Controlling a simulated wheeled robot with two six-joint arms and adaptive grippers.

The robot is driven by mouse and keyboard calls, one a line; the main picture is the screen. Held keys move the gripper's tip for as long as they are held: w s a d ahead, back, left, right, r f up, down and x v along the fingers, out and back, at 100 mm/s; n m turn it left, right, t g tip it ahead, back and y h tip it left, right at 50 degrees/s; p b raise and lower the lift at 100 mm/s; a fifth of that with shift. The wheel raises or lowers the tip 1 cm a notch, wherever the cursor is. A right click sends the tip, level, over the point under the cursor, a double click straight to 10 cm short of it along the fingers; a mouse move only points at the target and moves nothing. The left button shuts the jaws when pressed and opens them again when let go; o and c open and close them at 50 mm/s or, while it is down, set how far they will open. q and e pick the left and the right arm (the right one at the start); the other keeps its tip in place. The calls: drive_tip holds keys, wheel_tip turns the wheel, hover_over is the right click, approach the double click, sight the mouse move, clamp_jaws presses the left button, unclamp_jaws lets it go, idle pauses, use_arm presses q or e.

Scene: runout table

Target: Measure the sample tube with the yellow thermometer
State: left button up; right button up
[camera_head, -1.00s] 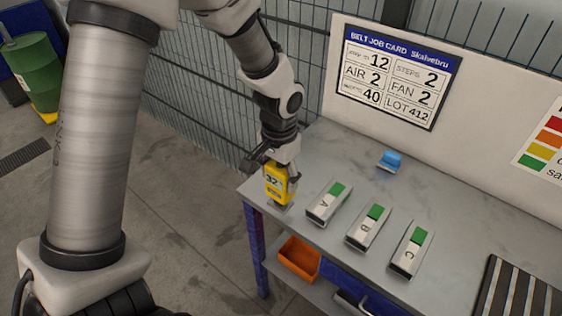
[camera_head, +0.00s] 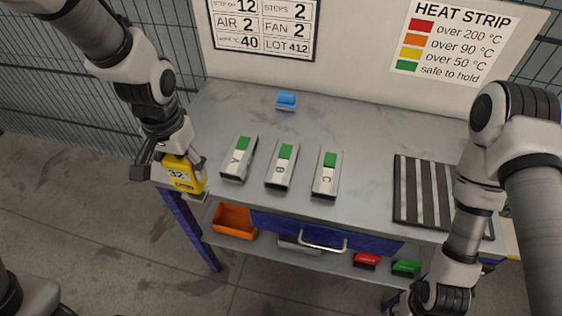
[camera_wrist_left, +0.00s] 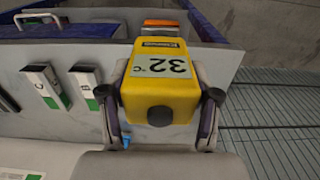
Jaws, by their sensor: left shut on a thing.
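My left gripper (camera_head: 172,166) is shut on the yellow thermometer (camera_head: 184,175), at the table's left front corner. Its display reads 32 °C, and it also shows close up in the left wrist view (camera_wrist_left: 160,85), between both fingers. A small grey piece lies just below it; I cannot tell whether they touch. Three pale blocks with green strips, A (camera_head: 236,163), B (camera_head: 280,171) and C (camera_head: 325,179), lie in a row right of the thermometer. My right arm is at the right, its gripper outside the picture.
A blue object (camera_head: 286,101) lies at the back of the grey table (camera_head: 365,135). A dark slatted rack (camera_head: 422,190) lies at the right. An orange bin (camera_head: 234,220), a red item (camera_head: 367,261) and a green item (camera_head: 406,268) are on the shelf below. Boards stand behind.

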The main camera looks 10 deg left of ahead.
use_arm(q)
drive_tip(key=o, duration=0.5)
drive_tip(key=shift+c, duration=1)
